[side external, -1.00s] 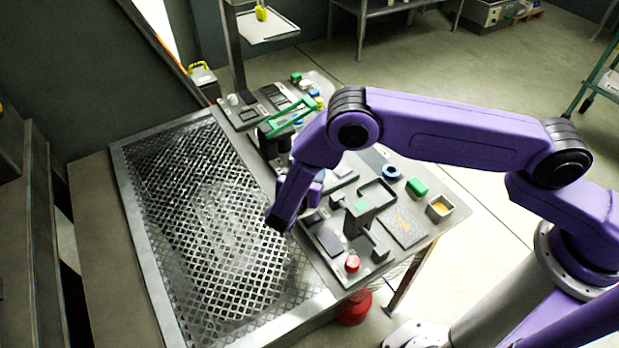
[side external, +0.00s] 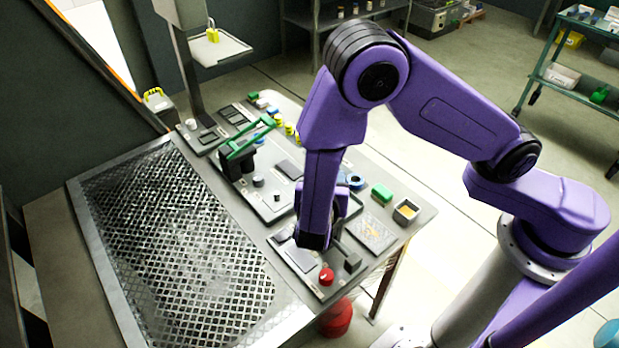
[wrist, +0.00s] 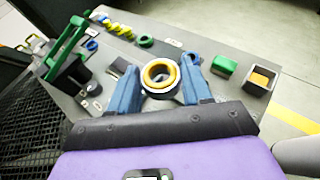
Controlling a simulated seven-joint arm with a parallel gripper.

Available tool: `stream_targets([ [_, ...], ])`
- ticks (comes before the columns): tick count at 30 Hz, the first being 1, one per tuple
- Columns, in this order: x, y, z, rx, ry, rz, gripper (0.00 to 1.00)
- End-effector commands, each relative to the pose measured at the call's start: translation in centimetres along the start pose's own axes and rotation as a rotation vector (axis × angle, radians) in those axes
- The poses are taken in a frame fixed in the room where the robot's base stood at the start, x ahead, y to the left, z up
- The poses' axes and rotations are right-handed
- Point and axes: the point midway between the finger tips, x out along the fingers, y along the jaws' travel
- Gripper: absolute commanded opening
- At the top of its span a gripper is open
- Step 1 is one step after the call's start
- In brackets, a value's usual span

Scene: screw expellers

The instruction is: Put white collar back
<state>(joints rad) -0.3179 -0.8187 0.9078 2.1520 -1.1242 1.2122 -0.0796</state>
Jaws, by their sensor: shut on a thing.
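A white collar (wrist: 149,86) with a yellow-orange ring inside it sits between the two blue fingers of my gripper (wrist: 161,66) in the wrist view. My gripper is shut on it. In the side view my gripper (side external: 318,236) hangs over the near part of the bench, beside a red knob (side external: 326,277). My own arm hides the collar and the fingertips there. I cannot tell how far the collar is above the surface beneath it.
A green-handled clamp (side external: 247,140) stands up on the bench to the left. A green block (side external: 382,194) and a grey box with orange contents (side external: 406,210) lie to the right. A perforated grate (side external: 180,245) fills the left. A blue ring (side external: 355,181) lies behind my arm.

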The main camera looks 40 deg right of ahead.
Motion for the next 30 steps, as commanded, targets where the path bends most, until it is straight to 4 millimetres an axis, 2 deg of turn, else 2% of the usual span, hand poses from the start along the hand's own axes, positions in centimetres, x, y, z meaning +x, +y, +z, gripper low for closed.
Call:
stream_targets([
  [4, 0.1, -1.3, 0.4, 0.012, -0.001, -0.030, 0.10],
  [8, 1.7, -4.0, 1.0, 0.066, -0.002, -0.163, 0.10],
  [11, 3.2, -7.5, 1.5, 0.143, -0.002, -0.351, 0.10],
  [12, 3.7, -9.3, 1.7, 0.181, -0.002, -0.445, 0.10],
  [16, 4.0, -14.8, 1.9, 0.313, -0.002, -0.763, 0.10],
  [21, 2.0, -20.2, 1.5, 0.480, -0.003, -1.161, 0.10],
  [24, 0.1, -22.1, 1.0, 0.576, -0.001, -1.390, 0.10],
  [27, -1.9, -23.0, 0.5, 0.669, -0.002, -1.618, 0.10],
  [30, -3.9, -23.1, 0.0, 0.764, -0.002, -1.842, 0.10],
])
